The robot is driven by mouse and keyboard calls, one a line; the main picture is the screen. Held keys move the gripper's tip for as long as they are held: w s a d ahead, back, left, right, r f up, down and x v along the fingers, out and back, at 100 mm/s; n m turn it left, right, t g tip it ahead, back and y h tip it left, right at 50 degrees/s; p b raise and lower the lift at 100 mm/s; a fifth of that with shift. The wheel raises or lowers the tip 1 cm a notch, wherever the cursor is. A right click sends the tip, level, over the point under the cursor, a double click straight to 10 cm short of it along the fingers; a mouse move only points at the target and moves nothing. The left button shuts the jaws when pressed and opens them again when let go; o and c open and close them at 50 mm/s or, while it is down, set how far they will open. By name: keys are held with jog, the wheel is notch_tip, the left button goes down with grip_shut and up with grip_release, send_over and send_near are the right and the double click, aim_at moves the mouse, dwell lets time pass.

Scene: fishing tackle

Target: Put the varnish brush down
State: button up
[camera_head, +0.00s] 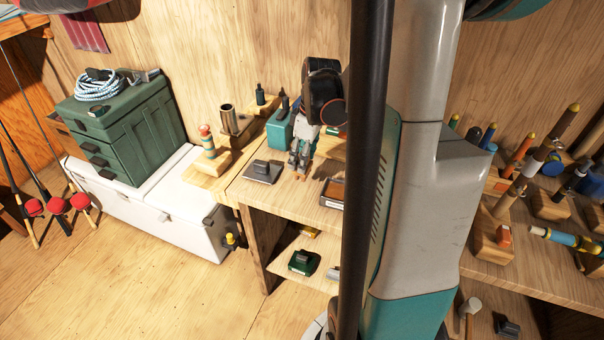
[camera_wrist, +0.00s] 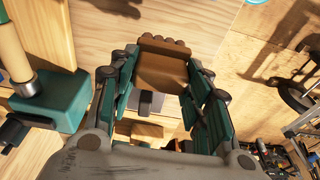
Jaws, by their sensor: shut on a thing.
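My gripper (camera_head: 299,168) is over the wooden bench top (camera_head: 243,190), left of my column, with its fingers pointing down. In the wrist view, my gripper (camera_wrist: 165,68) is shut on a brown, block-like thing with a row of rounded ends, which I take for the varnish brush (camera_wrist: 165,70). It lies between the two teal-padded fingers. In the head view the brush is too small and covered to make out. I cannot tell whether it touches the bench.
A dark flat piece with a knob (camera_head: 263,171) lies left of my gripper. A teal box (camera_head: 280,129) stands close behind. A shallow tray (camera_head: 331,194) sits at the bench's front, partly behind my column. A teal block (camera_wrist: 58,102) is at left in the wrist view.

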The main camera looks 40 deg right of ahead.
aim_at(309, 167)
jog(key=shift+f+b, duration=0.85)
jog(key=shift+f, duration=1.6)
jog(key=shift+f, duration=0.15)
jog(key=o, duration=1.4)
notch_tip(309, 167, up, 12)
jog(key=s+p, duration=0.2)
jog(key=p, duration=0.2)
jog(key=shift+d, duration=0.45)
jog(key=shift+w, duration=0.1)
